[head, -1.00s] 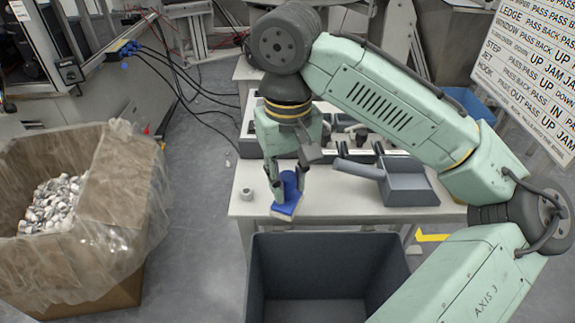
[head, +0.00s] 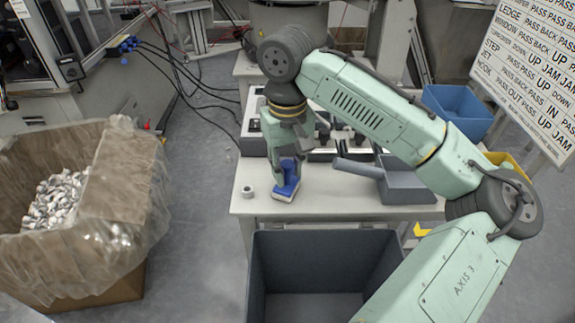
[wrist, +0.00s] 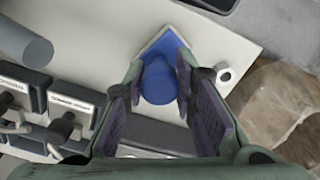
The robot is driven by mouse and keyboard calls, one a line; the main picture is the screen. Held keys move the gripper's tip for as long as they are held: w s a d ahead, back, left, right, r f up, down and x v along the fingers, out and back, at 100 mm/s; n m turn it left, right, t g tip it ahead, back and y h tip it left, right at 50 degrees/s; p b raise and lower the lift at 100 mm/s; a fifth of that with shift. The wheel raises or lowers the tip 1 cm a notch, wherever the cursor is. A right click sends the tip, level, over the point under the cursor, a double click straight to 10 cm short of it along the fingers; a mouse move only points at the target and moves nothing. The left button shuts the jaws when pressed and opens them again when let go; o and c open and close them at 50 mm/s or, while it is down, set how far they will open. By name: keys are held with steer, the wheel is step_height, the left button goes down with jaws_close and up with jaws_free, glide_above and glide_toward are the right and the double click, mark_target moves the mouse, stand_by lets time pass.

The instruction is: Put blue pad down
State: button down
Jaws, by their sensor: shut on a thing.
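The blue pad (head: 285,194) has a flat wedge-shaped base with a pale underside edge and a round blue knob on top. It is at the front left of the white table (head: 340,206), at or just above its surface; I cannot tell if it touches. My gripper (head: 287,174) points down over it, its fingers closed around the knob. In the wrist view the pad (wrist: 160,45) points away between my fingers (wrist: 158,70), and the knob (wrist: 158,86) is between the fingertips.
A small grey ring (head: 248,191) stands just left of the pad. A grey scoop (head: 405,187) lies to the right. Dark fixtures line the table's back. An open dark bin (head: 325,245) stands before the table, and a lined carton (head: 115,215) of small parts at the left.

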steer(key=shift+f, duration=0.15)
steer(key=c, duration=1.3)
jaws_free()
step_height(320, 180, up, 12)
steer(key=shift+r, duration=0.2)
